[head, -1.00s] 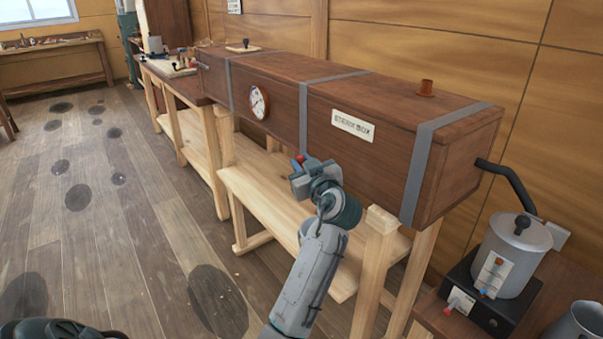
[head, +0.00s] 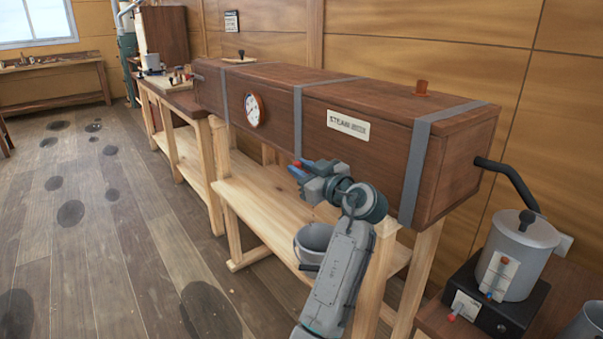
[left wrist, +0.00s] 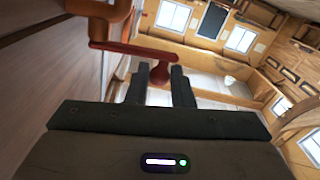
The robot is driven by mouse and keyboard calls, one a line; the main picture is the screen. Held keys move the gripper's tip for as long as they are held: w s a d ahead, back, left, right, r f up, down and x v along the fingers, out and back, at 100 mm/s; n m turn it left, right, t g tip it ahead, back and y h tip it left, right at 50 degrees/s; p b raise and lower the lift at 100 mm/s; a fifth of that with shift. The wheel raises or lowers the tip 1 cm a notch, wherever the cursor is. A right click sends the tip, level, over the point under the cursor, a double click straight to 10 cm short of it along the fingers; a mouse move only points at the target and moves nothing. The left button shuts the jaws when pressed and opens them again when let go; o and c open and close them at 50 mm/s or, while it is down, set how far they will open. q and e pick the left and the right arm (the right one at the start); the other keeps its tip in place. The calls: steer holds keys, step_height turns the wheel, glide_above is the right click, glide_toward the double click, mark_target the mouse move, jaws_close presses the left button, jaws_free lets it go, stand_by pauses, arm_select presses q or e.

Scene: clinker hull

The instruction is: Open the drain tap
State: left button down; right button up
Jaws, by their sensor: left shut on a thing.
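The steam box (head: 350,95) is a long brown wooden chest with grey straps on a pale bench. The drain tap's red lever (left wrist: 130,52) shows large in the left wrist view, joined to an orange-brown tap body (left wrist: 97,25). My left gripper (head: 299,170) is low at the front of the box; it also shows in the left wrist view (left wrist: 160,80). Its fingers are shut on the knob at the lever's end. In the head view only a small red bit shows by the fingertips; the tap body is hidden there. My right gripper is out of view.
A grey pot (head: 314,238) stands below my left gripper, partly behind my arm. A round gauge (head: 254,109) is on the box front. A metal boiler (head: 517,253) with a black hose stands at right. The floor at left is open.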

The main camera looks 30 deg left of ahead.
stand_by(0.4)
arm_select(q)
steer(key=c, duration=1.3)
jaws_free()
steer(key=shift+o, duration=0.2)
